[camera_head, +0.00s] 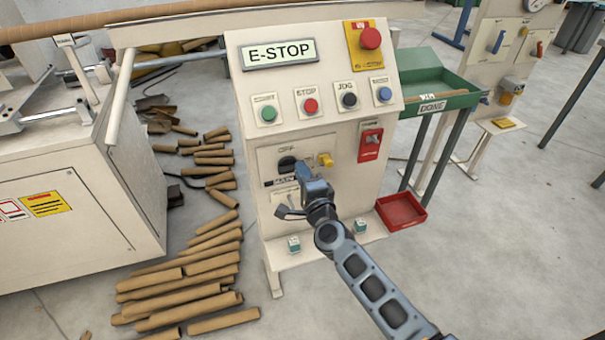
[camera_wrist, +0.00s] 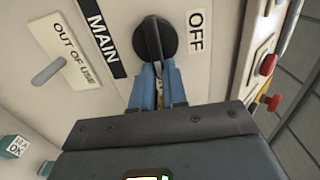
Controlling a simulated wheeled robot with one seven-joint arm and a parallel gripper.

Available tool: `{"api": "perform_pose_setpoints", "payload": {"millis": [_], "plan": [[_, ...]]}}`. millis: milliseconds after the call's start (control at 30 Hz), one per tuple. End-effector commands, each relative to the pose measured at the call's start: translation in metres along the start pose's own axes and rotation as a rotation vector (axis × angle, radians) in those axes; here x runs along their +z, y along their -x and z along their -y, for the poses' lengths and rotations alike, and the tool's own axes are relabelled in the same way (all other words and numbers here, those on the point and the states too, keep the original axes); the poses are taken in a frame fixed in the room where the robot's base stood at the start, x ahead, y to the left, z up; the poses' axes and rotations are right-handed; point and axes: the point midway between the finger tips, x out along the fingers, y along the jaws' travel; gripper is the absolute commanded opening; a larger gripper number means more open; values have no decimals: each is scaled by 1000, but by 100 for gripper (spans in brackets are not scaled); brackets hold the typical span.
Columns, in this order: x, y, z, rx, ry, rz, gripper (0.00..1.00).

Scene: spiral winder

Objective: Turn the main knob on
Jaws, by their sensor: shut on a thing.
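The main knob (camera_head: 287,164) is a black round rotary knob on the front of the beige control cabinet, above a MAIN label and below an OFF label. In the wrist view the knob (camera_wrist: 155,38) shows a raised bar, with its OFF label (camera_wrist: 195,32) to the right and its MAIN label (camera_wrist: 104,45) to the left. My gripper (camera_wrist: 158,72) has its blue fingers shut on the lower end of the knob's bar. In the head view my gripper (camera_head: 303,170) reaches the cabinet just right of the knob and partly covers the label area.
A yellow part (camera_head: 326,160) sits right of the knob. A red switch box (camera_head: 370,142) is farther right. Above are several push buttons, an E-STOP display (camera_head: 280,54) and a red mushroom button (camera_head: 371,38). A lever marked OUT OF USE (camera_wrist: 48,70) is beside the MAIN label.

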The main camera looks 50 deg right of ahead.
Motion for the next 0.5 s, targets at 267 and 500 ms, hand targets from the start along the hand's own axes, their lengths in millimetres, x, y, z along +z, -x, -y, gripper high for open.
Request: {"api": "perform_pose_setpoints", "payload": {"millis": [267,500], "plan": [[-1,1,-2,3,-8,-1,0],[-1,1,-2,3,-8,-1,22]]}}
